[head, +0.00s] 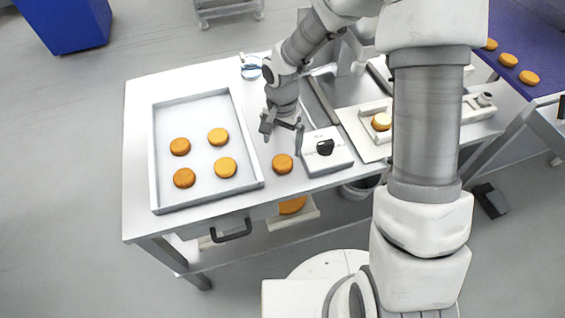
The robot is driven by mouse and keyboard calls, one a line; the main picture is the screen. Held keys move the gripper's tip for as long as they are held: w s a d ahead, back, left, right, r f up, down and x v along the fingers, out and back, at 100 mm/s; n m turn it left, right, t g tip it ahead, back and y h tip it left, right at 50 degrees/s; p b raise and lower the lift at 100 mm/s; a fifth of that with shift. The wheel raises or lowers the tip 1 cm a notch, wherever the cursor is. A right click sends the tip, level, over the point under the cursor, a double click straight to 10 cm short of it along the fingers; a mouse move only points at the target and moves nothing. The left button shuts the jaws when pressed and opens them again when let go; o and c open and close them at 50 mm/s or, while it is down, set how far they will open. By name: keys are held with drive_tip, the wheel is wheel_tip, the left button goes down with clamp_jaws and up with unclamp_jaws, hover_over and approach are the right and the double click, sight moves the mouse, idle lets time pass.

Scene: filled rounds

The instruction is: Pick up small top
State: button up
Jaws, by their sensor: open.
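Several small orange-brown rounds are in view, and I cannot tell by label which is the small top. One round (282,164) lies alone on the white table (190,227), between the tray and a white box with a black knob. Several more, such as this round (180,146), lie spaced apart in the shallow tray (249,166). A round with a pale top (381,121) sits in a white fixture (362,144). My gripper (282,136) is open and empty, fingers pointing down, above the table just behind the lone round. No round is between its fingers.
The white box with the black knob (335,160) stands close to the right of the lone round. Several rounds lie on a purple belt (487,22) at upper right.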

sight(282, 161)
wheel_tip(282, 161, down, 7)
drive_tip(key=shift+s+f, duration=0.1)
drive_tip(key=shift+f, duration=0.1)
idle(0.3)
drive_tip(key=c, duration=0.8)
drive_tip(key=shift+r, duration=0.1)
